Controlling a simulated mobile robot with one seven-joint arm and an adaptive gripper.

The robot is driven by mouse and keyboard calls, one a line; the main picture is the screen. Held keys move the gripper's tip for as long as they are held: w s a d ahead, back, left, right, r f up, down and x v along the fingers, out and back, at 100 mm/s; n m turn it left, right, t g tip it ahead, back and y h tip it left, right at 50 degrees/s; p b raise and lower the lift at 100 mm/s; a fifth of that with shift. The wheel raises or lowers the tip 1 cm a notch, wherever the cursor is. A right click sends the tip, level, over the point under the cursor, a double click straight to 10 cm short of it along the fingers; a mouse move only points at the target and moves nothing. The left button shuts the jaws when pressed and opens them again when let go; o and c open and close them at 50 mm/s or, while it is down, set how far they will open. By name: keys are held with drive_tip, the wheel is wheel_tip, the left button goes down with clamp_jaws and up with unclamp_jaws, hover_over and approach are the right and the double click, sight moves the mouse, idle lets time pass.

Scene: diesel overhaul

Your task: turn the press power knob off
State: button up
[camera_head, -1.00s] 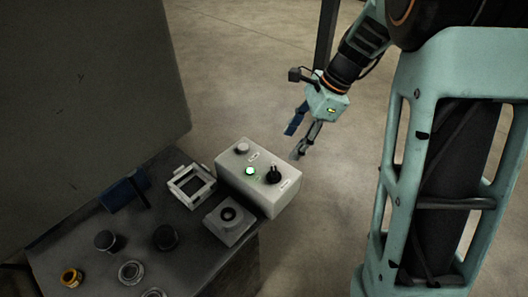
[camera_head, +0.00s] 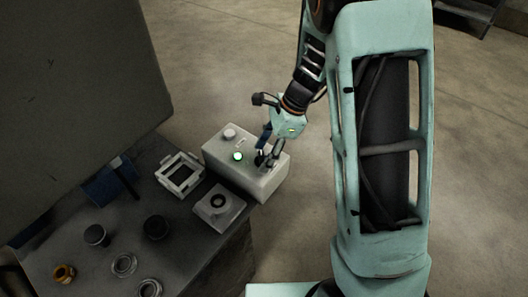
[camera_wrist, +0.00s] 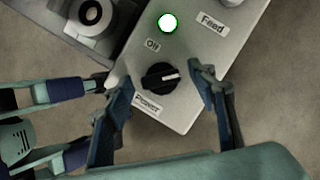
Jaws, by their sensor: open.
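The press control box (camera_head: 227,172) is a pale grey box at the table's right corner. In the head view the knob (camera_head: 260,159) is partly hidden by the fingers. A green lamp (camera_head: 238,156) is lit on the box; it also shows in the wrist view (camera_wrist: 168,22). My gripper (camera_wrist: 160,88) is open, with one finger on each side of the knob. I cannot tell whether either finger touches it.
A white square frame (camera_head: 180,174) and a grey block with a dark round hole (camera_head: 218,207) stand left of the box. Dark cylinders (camera_head: 156,227), rings and a brass part (camera_head: 64,273) lie on the table (camera_head: 190,262). A large grey panel (camera_head: 80,90) rises behind.

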drive_tip(key=shift+c, duration=0.3)
drive_tip(key=c, duration=1.1)
drive_tip(key=shift+n, duration=0.4)
drive_tip(key=n+g, duration=0.1)
drive_tip(key=n, duration=0.3)
drive_tip(key=shift+w+g+h+p, duration=0.2)
drive_tip(key=shift+g+h+p, duration=0.1)
drive_tip(key=shift+g, duration=0.1)
drive_tip(key=n+g+h, duration=0.1)
drive_tip(key=n, duration=0.3)
drive_tip(key=shift+w+a+n, duration=0.1)
drive_tip(key=shift+n, duration=0.2)
drive_tip(key=n+h, duration=0.1)
drive_tip(key=n, duration=0.1)
drive_tip(key=n+h, duration=0.1)
drive_tip(key=n, duration=0.1)
drive_tip(key=shift+a+g, duration=0.15)
drive_tip(key=shift+g, duration=0.25)
drive_tip(key=shift+a+n+h, duration=0.1)
drive_tip(key=shift+n+h, duration=0.6)
drive_tip(key=shift+n, duration=1.5)
